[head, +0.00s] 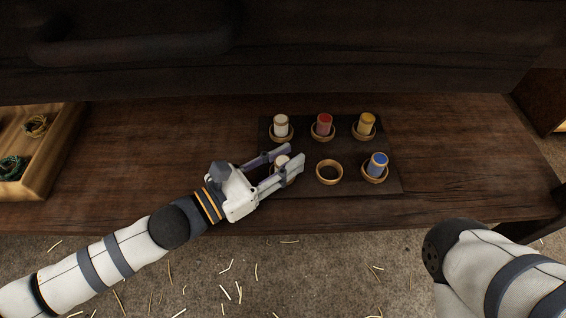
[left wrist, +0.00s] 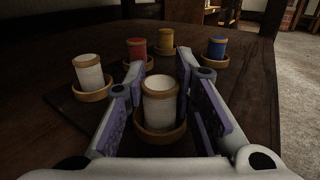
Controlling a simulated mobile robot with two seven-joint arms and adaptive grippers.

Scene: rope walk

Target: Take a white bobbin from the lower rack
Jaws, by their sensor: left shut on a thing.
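The rack is a dark board (head: 398,183) with round wooden cups in two rows. My left gripper (head: 293,160) is shut on the near-left white bobbin (head: 281,162), with one finger on each side of it. In the left wrist view this white bobbin (left wrist: 160,103) stands upright between the fingers, its base within its wooden cup (left wrist: 160,134). A second white bobbin (head: 281,122) stands in the far-left cup, apart from the gripper. My right gripper is not in view; only part of my right arm shows at lower right.
A red bobbin (head: 324,123) and a yellow bobbin (head: 366,122) stand in the far row. A blue bobbin (head: 377,163) stands near right, beside an empty cup (head: 329,173). A wooden tray (head: 50,165) with coiled cords lies at left. The bench between is clear.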

